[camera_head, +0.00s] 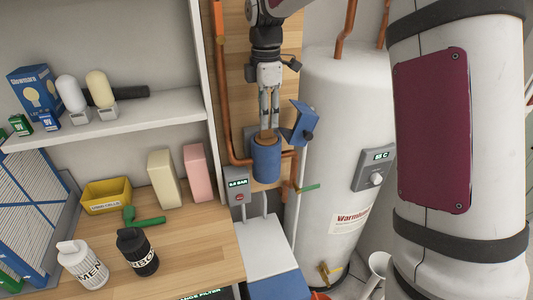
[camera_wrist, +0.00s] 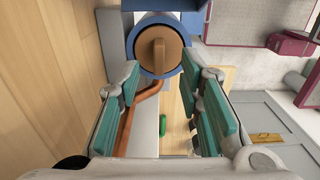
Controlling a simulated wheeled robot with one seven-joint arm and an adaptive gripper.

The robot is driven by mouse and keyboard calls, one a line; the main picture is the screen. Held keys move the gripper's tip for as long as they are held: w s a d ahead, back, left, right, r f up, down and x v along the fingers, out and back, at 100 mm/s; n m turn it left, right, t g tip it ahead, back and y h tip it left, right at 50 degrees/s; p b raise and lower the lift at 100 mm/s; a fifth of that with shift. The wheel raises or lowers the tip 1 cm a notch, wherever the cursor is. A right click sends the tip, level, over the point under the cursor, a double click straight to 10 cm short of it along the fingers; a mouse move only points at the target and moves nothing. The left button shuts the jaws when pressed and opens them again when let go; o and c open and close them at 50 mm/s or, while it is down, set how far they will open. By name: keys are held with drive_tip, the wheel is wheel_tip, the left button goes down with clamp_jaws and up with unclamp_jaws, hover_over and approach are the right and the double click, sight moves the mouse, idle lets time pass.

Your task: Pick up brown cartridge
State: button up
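The brown cartridge (camera_wrist: 174,58) sits inside a blue cylindrical housing (camera_wrist: 139,27) on the wall, with a raised grip bar across its round top. In the head view only a little of the cartridge (camera_head: 267,136) shows above the rim of the blue housing (camera_head: 267,163). My gripper (camera_head: 269,128) points down just above the housing. In the wrist view my gripper (camera_wrist: 160,76) is open and empty, its teal-padded fingers spread to either side. The grip bar lies just beyond the fingertips, roughly centred between them. Contact cannot be told.
A blue lid-like part (camera_head: 300,122) stands tilted close right of my gripper. Copper pipes (camera_head: 222,100) run beside the housing, and a white water tank (camera_head: 335,120) stands to the right. A shelf (camera_head: 150,125) and wooden counter (camera_head: 195,245) with bottles and boxes are on the left.

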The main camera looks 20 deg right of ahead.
drive_tip(key=shift+f+p, duration=0.4)
drive_tip(key=shift+f, duration=1.45)
clamp_jaws()
drive_tip(key=shift+w+r, duration=0.1)
wheel_tip(320, 180, up, 18)
drive_tip(key=b, duration=0.3)
drive_tip(key=shift+b, duration=0.35)
